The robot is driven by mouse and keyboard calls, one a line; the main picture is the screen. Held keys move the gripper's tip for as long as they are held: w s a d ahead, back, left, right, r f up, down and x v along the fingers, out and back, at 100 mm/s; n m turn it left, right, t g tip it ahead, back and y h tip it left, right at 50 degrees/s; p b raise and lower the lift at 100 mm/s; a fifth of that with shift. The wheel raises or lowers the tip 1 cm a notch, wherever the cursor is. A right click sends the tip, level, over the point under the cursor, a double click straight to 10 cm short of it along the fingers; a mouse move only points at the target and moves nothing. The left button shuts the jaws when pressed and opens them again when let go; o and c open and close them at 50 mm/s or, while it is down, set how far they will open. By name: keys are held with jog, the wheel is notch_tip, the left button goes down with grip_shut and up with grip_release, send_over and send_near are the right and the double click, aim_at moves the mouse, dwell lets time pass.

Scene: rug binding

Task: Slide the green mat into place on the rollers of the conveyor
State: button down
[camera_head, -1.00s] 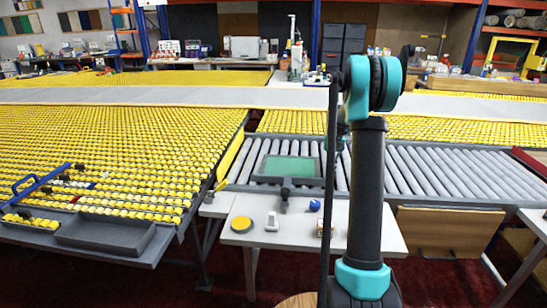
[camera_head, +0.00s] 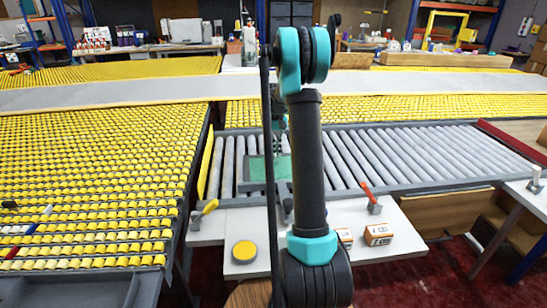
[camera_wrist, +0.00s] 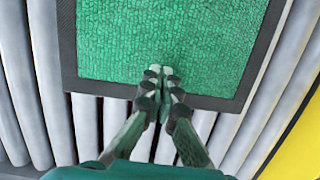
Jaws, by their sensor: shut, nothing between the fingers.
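The green mat (camera_wrist: 160,38) has a textured face and a dark grey border. It lies on the grey rollers of the conveyor (camera_head: 400,155). In the head view, the mat (camera_head: 256,168) is near the conveyor's left end and partly hidden by my arm. My gripper (camera_wrist: 161,72) is shut and empty. In the wrist view its fingertips overlap the mat's near border, around the middle of that side, and reach the green edge. I cannot tell whether they touch it. In the head view my arm hides most of the gripper.
A white table (camera_head: 225,227) in front of the conveyor holds a yellow disc (camera_head: 244,251), a yellow-handled tool (camera_head: 206,211), a red-handled tool (camera_head: 370,198) and small boxes (camera_head: 378,234). A yellow roller bed (camera_head: 90,180) stands left. Rollers right of my arm are clear.

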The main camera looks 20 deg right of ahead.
aim_at(279, 175)
jog(key=s+a, duration=0.1)
jog(key=s, duration=0.6)
jog(key=s+a, duration=0.1)
jog(key=s, duration=0.2)
jog(key=shift+s+a, duration=0.2)
jog(key=shift+a, duration=0.1)
jog(key=shift+s+f, duration=0.15)
jog(key=shift+f, duration=0.65)
jog(key=w+d, duration=0.1)
jog(key=w, duration=0.5)
jog(key=w+d, duration=0.2)
jog(key=w, duration=0.4)
jog(key=w+d, duration=0.1)
jog(key=w, duration=0.5)
jog(key=shift+w+d, duration=0.35)
jog(key=shift+w, duration=0.05)
